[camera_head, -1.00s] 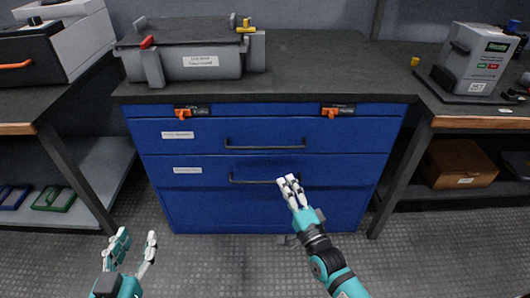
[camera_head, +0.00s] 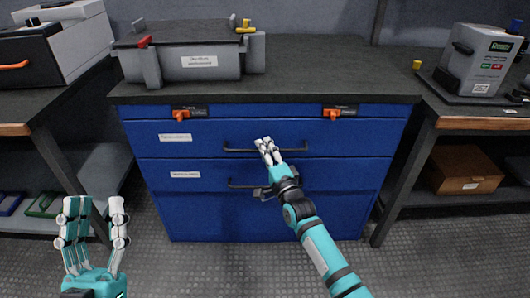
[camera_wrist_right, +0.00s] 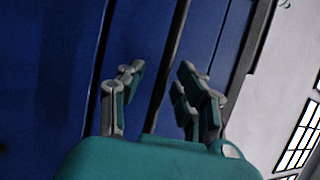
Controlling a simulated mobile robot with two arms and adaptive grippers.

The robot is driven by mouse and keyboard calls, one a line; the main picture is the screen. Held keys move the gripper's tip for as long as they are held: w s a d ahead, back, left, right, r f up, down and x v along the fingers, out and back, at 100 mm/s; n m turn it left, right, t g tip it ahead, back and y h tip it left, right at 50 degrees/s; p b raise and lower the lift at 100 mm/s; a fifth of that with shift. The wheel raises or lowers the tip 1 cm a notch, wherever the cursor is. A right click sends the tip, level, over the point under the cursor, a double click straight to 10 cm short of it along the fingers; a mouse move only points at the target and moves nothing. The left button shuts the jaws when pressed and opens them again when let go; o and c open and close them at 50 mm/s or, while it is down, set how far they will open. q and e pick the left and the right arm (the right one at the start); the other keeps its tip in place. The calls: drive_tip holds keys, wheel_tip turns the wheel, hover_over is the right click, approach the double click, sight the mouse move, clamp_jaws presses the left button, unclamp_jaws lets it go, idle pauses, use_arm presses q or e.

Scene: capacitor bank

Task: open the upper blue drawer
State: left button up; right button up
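The upper blue drawer (camera_head: 350,142) is shut, flush with the cabinet front. Its dark bar handle (camera_head: 236,150) runs across the middle. My right gripper (camera_head: 265,148) is at this handle and covers part of it. In the right wrist view the handle bar (camera_wrist_right: 168,75) passes between the fingers of the right gripper (camera_wrist_right: 160,100), which stand apart on either side of it; contact is not clear. My left gripper (camera_head: 92,222) is open and empty at the lower left, fingers up, away from the cabinet.
The lower blue drawer (camera_head: 340,175) has a similar handle (camera_head: 240,184), partly behind my right wrist. Orange latches (camera_head: 181,114) sit above the upper drawer. A grey device (camera_head: 190,62) stands on the dark worktop (camera_head: 320,70). The floor before the cabinet is open.

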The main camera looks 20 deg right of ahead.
clamp_jaws()
idle(0.6)
